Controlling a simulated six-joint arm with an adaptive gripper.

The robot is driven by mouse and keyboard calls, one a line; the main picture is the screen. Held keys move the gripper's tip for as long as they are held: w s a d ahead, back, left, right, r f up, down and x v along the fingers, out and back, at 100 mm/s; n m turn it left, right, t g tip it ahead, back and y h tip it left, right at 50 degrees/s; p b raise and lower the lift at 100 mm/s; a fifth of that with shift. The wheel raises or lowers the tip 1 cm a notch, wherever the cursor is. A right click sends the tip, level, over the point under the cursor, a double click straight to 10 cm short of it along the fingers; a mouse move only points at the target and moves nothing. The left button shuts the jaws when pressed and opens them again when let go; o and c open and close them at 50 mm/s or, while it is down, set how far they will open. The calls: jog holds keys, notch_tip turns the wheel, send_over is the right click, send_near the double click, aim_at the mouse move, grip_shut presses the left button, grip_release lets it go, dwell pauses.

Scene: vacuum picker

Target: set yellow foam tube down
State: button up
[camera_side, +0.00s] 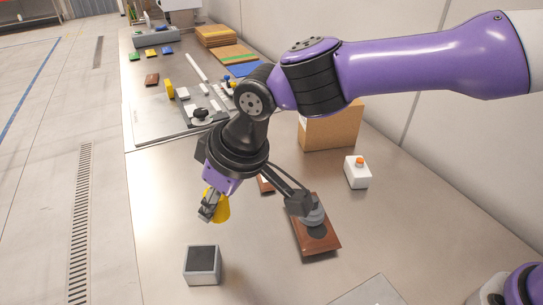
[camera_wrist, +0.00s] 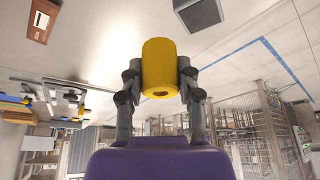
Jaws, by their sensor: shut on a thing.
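The yellow foam tube (camera_side: 222,207) is held between the fingers of my gripper (camera_side: 210,206). In the wrist view the tube (camera_wrist: 160,62) sits centred between the two dark fingers, its open end facing the camera; my gripper (camera_wrist: 159,74) is shut on it. In the side view the tube is partly hidden by the fingers. It appears to be above the metal table (camera_side: 160,215); I cannot tell how high. A small grey block with a dark top (camera_side: 202,262) stands below and in front of it, apart from the tube. The block also shows in the wrist view (camera_wrist: 200,14).
A brown board (camera_side: 325,246) lies to the right, under a grey suction cup (camera_side: 312,212). A cardboard box (camera_side: 330,128) and a white button box (camera_side: 356,173) stand farther right. Fixtures and coloured pieces crowd the back. The table left of my gripper is clear.

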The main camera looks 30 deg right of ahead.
jog(key=w+d+f, duration=0.1)
jog(key=w, duration=0.1)
jog(key=w+d+f, duration=0.1)
jog(key=w+f, duration=0.1)
jog(key=w, duration=0.1)
jog(key=w+d+f, duration=0.1)
jog(key=w+f, duration=0.1)
jog(key=shift+w+d, duration=0.2)
jog(key=shift+f, duration=1.95)
jog(key=shift+f, duration=0.15)
jog(key=o, duration=0.9)
jog(key=shift+o, duration=0.2)
